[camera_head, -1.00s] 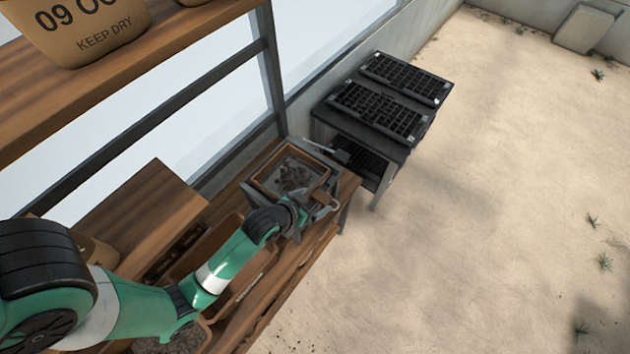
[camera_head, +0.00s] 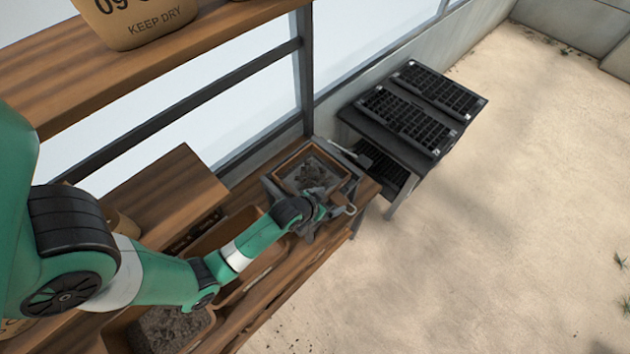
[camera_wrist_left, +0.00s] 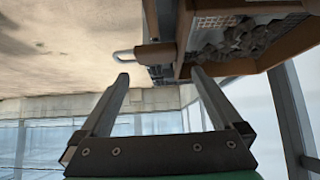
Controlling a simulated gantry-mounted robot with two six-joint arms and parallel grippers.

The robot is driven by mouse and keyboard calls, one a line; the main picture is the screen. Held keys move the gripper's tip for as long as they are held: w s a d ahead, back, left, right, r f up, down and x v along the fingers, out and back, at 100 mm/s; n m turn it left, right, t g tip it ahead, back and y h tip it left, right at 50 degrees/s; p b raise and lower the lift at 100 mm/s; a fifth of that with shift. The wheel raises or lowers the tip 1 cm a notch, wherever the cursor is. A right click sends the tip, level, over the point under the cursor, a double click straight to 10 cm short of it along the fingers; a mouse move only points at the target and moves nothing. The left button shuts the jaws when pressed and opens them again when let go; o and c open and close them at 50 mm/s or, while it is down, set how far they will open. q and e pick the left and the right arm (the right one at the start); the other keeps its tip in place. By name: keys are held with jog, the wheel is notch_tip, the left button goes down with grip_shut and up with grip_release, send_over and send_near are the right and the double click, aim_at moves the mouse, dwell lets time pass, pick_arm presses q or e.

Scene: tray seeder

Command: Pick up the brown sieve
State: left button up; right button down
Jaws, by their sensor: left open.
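The brown sieve (camera_head: 334,160) has a square wooden frame with dark grey clods in it. It sits on a grey stand at the far end of the wooden bench, its short handle (camera_head: 339,208) toward the front right. My left gripper (camera_head: 318,208) is beside the handle, partly hidden by its own wrist. In the left wrist view the sieve (camera_wrist_left: 286,56) shows its mesh at upper right. The handle (camera_wrist_left: 156,54), with a metal loop, lies just beyond and between the spread fingertips. My left gripper (camera_wrist_left: 160,76) is open and empty. My right gripper is not in view.
Black seed trays (camera_head: 405,120) rest on a dark table right of the bench. A brown bin of soil (camera_head: 170,328) stands on the bench at lower left. A shelf (camera_head: 180,45) with a "KEEP DRY" bag overhangs the left. Sandy floor is free at right.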

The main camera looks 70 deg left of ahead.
aim_at(340, 197)
pick_arm(q)
jog(key=x, duration=0.5)
jog(key=shift+b, duration=0.35)
jog(key=c, duration=1.4)
